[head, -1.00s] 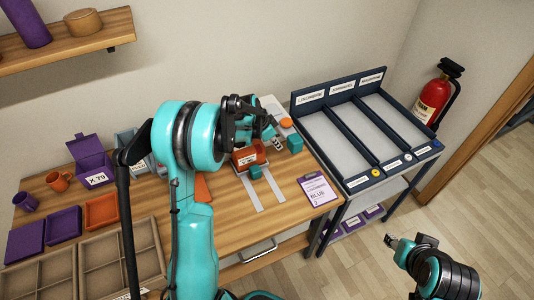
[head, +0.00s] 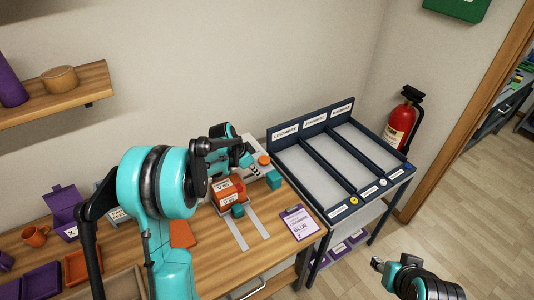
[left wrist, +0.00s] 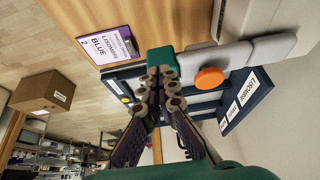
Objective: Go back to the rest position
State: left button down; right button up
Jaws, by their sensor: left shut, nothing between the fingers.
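My left gripper (head: 254,170) is over the back of the workbench, above the press (head: 252,147) with its orange button (head: 263,160). In the left wrist view its fingers (left wrist: 163,78) are together and empty. A teal block (left wrist: 160,57) shows just beyond the fingertips; I cannot tell whether they touch. My right gripper (head: 377,263) is low at the right, over the floor, too small to judge.
A clipboard (head: 299,224) lies at the bench's right end. A dark three-lane rack (head: 345,160) stands beside the bench. A fire extinguisher (head: 402,122) is by the wall. Floor at right is clear.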

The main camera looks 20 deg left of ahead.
pick_arm(q)
jog(key=shift+s+r, duration=0.1)
jog(key=s+d+r+n+t+y+b, duration=0.1)
jog(key=s+d+r+n+b, duration=0.15)
jog(key=s, duration=0.35)
jog(key=s+d+r+n+y+b, duration=0.1)
jog(key=s+d+r+b, duration=0.2)
jog(key=s, duration=0.4)
jog(key=s+d+f+n+t+b, duration=0.1)
jog(key=s+f+n+b, duration=0.1)
jog(key=s, duration=0.5)
jog(key=s+d+f+n+t+y+b, duration=0.1)
jog(key=s+f+n+b, duration=0.1)
jog(key=s, duration=0.5)
jog(key=shift+s+d+f+b, duration=0.25)
jog(key=shift+f+b, duration=0.45)
jog(key=shift+f, duration=0.1)
